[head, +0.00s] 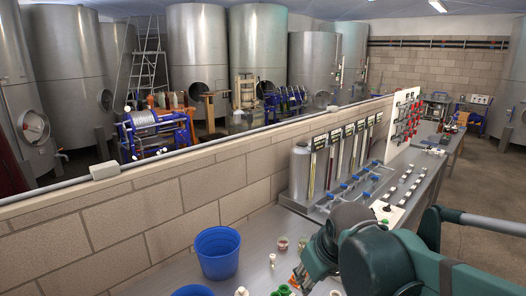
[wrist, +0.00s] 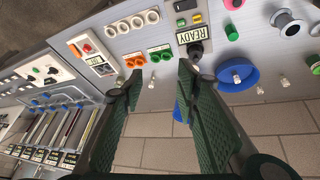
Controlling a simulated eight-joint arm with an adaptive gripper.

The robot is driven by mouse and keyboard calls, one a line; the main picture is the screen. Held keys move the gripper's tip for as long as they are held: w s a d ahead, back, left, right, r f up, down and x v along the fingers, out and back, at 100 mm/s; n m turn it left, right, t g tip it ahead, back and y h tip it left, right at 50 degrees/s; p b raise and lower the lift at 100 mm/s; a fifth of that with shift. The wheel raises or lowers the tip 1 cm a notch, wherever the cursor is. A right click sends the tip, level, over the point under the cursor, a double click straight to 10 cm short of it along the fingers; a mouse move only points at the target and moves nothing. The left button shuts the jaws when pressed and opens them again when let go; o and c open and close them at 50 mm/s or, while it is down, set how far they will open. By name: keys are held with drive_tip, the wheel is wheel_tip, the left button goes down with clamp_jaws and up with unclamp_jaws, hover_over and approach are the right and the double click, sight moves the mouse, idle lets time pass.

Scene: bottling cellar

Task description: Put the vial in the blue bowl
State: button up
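My gripper (wrist: 158,72) is open in the wrist view, with a dark green finger on each side and nothing held. A small pale vial-like piece (wrist: 153,83) shows between the fingers, beyond the tips; I cannot tell its distance. In the head view, a small white vial-like piece (head: 272,260) stands on the bench left of my gripper (head: 302,279). A deep blue container (head: 218,254) stands near the wall. A second blue vessel (head: 192,291) is cut by the bottom edge. The wrist view shows a wide blue bowl (wrist: 251,76) right of the fingers and another blue vessel (wrist: 180,112) partly hidden by the right finger.
Another small white piece (head: 241,292) stands near the bottom edge. Orange rings (wrist: 135,60) and green rings (wrist: 160,55) lie beyond the fingertips. A block wall (head: 130,222) runs behind the bench. A filling rack (head: 335,160) stands farther along.

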drive_tip(key=s+d+f+m+t+h+b, duration=0.1)
drive_tip(key=s+d+m, duration=0.3)
drive_tip(key=s+d, duration=0.5)
drive_tip(key=shift+s+f+m+t, duration=0.4)
drive_tip(key=shift+s+f+t, duration=0.1)
drive_tip(key=shift+s+f, duration=0.2)
